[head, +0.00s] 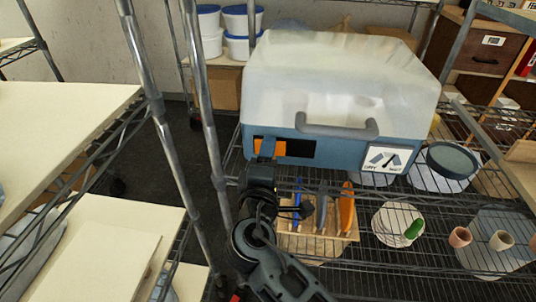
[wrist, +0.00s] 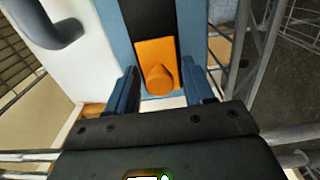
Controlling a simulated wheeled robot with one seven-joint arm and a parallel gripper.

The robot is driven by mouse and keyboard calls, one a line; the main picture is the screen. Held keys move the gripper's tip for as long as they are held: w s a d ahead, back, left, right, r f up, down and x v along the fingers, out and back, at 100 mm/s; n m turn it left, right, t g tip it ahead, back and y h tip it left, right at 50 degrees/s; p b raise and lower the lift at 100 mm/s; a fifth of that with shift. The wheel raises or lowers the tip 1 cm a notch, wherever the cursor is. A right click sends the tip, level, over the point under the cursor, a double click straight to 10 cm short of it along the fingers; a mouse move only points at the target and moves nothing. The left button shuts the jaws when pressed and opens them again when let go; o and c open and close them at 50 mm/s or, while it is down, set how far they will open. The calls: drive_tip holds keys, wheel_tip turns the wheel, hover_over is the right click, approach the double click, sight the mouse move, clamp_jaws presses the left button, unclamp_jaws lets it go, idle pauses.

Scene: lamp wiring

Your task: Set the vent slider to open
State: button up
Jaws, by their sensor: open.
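The vent slider (head: 270,147) is an orange plate at the left end of a dark slot (head: 301,149) in the blue front of a clear-lidded box (head: 345,85). In the wrist view the orange slider (wrist: 155,52) shows a rounded raised knob toward my gripper, with the black slot beyond it. My gripper (wrist: 160,78) is open, with one blue finger on each side of the knob. Gaps show between the fingers and the knob. In the head view my gripper (head: 264,160) is just in front of the slider and partly covers it.
A plate (head: 398,224) and small cups (head: 460,237) stand on the wire shelf. Metal posts (head: 205,105) rise left of my arm.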

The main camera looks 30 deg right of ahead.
sight(299, 149)
drive_tip(key=shift+c, duration=0.4)
clamp_jaws()
drive_tip(key=shift+s+d+f, duration=0.1)
drive_tip(key=shift+s+d, duration=0.5)
drive_tip(key=shift+d, duration=0.25)
drive_tip(key=shift+s+d+r, duration=0.1)
drive_tip(key=shift+s+d, duration=0.5)
drive_tip(key=shift+d, duration=0.3)
drive_tip(key=shift+s+d+f, duration=0.1)
drive_tip(key=shift+s+d, duration=0.5)
drive_tip(key=shift+d, duration=0.25)
drive_tip(key=shift+o, duration=0.4)
unclamp_jaws()
drive_tip(key=shift+s, duration=0.1)
